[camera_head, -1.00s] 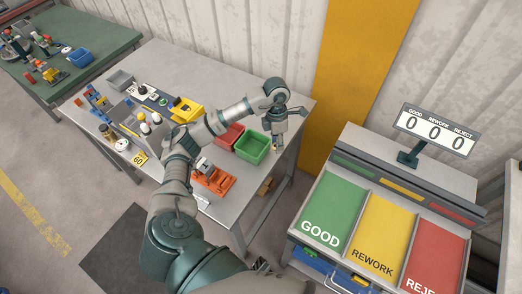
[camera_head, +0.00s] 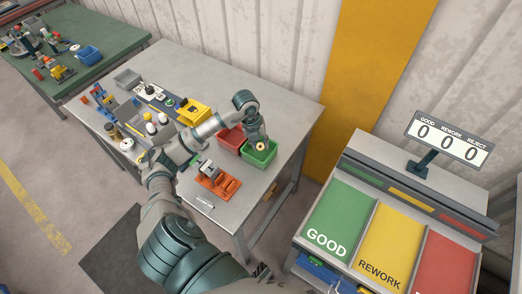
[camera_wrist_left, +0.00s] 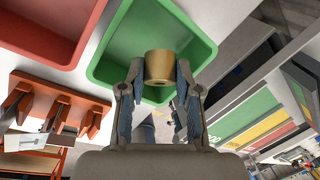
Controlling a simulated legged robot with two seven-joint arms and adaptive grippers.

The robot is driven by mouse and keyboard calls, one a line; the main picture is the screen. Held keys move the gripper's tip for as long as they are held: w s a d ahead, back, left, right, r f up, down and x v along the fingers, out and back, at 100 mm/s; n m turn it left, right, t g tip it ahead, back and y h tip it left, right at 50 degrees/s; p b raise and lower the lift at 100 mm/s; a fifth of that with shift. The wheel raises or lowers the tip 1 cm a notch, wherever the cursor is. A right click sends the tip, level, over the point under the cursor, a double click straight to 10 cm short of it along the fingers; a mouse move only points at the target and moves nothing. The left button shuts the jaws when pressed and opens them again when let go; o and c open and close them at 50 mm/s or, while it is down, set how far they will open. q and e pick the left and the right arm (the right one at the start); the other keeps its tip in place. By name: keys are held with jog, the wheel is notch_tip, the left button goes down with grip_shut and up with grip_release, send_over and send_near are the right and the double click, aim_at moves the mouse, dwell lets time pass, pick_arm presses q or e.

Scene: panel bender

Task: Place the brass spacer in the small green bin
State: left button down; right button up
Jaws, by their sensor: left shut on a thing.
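The brass spacer (camera_wrist_left: 159,67) is a short gold cylinder held between the fingers of my left gripper (camera_wrist_left: 160,85) in the left wrist view. In the head view the spacer (camera_head: 260,146) shows at the tip of my left gripper (camera_head: 259,142), over the small green bin (camera_head: 270,158). In the left wrist view the green bin (camera_wrist_left: 110,68) opens out behind the spacer, with its inside empty where visible. I cannot tell exactly how far the spacer is above the bin floor. My right gripper is not in view.
A red bin (camera_head: 229,137) stands beside the green bin on the grey table (camera_head: 275,100). An orange fixture (camera_head: 217,180) is in front of them. A sorting station (camera_head: 340,215) is at right.

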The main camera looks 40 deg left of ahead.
aim_at(259, 149)
pick_arm(q)
jog(key=f, duration=0.1)
jog(key=a+f, duration=0.2)
jog(key=f, duration=0.1)
jog(key=shift+d+f, duration=0.15)
jog(key=shift+f, duration=0.05)
jog(key=shift+s+d+r, duration=0.1)
jog(key=shift+d, duration=0.2)
jog(key=shift+d+r, duration=0.1)
jog(key=shift+d, duration=0.6)
jog(key=c, duration=1.1)
grip_release()
jog(key=o, duration=0.3)
jog(key=shift+a, duration=0.15)
jog(key=shift+a+f, duration=0.2)
jog(key=shift+a, duration=0.4)
jog(key=shift+d, duration=0.4)
jog(key=shift+r, duration=0.25)
notch_tip(259, 149, up, 12)
jog(key=s+a, duration=0.1)
jog(key=a, duration=0.1)
jog(key=shift+s, duration=0.2)
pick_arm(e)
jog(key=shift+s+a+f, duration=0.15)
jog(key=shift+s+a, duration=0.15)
